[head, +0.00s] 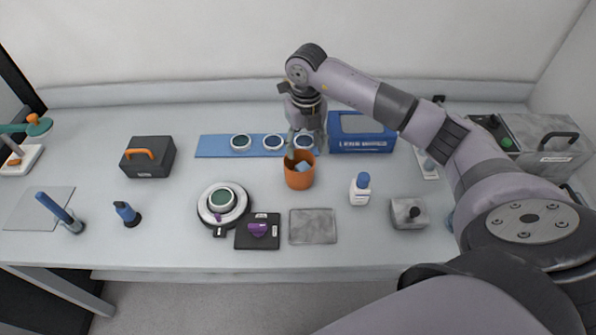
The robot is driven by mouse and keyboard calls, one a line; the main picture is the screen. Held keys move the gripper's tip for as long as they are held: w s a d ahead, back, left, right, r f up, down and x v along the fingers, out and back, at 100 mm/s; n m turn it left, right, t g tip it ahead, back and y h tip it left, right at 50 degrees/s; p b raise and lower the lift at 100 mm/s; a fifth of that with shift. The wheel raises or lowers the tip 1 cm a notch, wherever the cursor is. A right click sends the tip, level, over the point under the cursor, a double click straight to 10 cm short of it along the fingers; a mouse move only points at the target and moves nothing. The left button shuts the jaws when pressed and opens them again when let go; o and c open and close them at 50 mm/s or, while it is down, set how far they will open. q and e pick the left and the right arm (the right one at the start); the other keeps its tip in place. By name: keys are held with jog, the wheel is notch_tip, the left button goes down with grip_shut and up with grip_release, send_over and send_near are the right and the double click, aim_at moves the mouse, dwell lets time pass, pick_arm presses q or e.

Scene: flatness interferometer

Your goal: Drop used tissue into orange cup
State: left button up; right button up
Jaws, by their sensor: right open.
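The orange cup (299,178) stands upright near the middle of the bench. A small light-blue piece, which looks like the used tissue (304,167), shows inside the cup's mouth. My right gripper (296,150) points down from above and behind, with its fingertips at the cup's rear rim. It is open, and I see nothing held in it. Part of the fingers hides the back of the cup's opening. My left gripper is not in view.
A blue mat (215,146) with several round lenses lies behind the cup, beside a blue lens wipes box (362,134). A white bottle (360,190) stands to the right. A grey plate (313,226) and a round stand (222,203) are in front.

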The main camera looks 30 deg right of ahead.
notch_tip(320, 180, up, 12)
dwell(0.5)
dwell(0.3)
